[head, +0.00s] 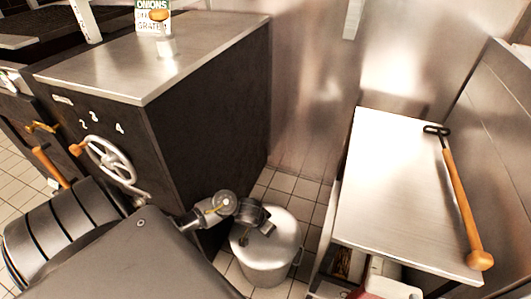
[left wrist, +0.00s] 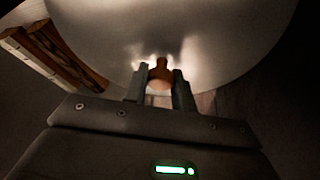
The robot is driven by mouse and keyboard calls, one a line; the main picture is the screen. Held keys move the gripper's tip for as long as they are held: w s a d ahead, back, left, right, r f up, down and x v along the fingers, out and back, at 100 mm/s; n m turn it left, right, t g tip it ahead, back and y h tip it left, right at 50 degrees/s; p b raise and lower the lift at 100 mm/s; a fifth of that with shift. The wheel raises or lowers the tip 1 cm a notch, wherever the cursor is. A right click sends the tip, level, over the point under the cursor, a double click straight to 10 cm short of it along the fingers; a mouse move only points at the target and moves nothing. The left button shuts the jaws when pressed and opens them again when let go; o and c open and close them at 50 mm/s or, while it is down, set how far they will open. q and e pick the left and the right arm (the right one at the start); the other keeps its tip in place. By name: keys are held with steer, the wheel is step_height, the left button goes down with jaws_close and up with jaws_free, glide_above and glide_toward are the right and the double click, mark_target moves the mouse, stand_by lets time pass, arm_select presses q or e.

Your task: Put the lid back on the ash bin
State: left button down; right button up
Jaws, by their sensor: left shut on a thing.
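The ash bin (head: 264,274) is a grey metal pot-like bin on the tiled floor, between the dark cabinet and the steel table. The round metal lid (head: 286,232) covers its top in the head view. I cannot tell whether it rests fully on the rim. My left gripper (head: 266,224) is over the lid, shut on its knob. In the left wrist view the lid (left wrist: 215,35) fills the top, and its brownish knob (left wrist: 161,70) sits between the fingers (left wrist: 160,88). The bin's rim is hidden there. My right gripper is out of view.
The dark cabinet (head: 210,110) with a steel top and handwheel (head: 110,160) stands left of the bin. The steel table (head: 385,190) at right carries a long wooden-handled tool (head: 460,200). Tiled floor (head: 293,187) shows behind the bin; side room is narrow.

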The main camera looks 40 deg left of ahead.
arm_select(q)
steer(key=shift+p, duration=0.35)
stand_by(0.7)
stand_by(0.4)
steer(key=c, duration=0.6)
jaws_free()
steer(key=shift+f, duration=0.1)
step_height(320, 180, up, 7)
steer(key=p, duration=0.8)
steer(key=shift+p, duration=0.35)
jaws_close()
stand_by(0.3)
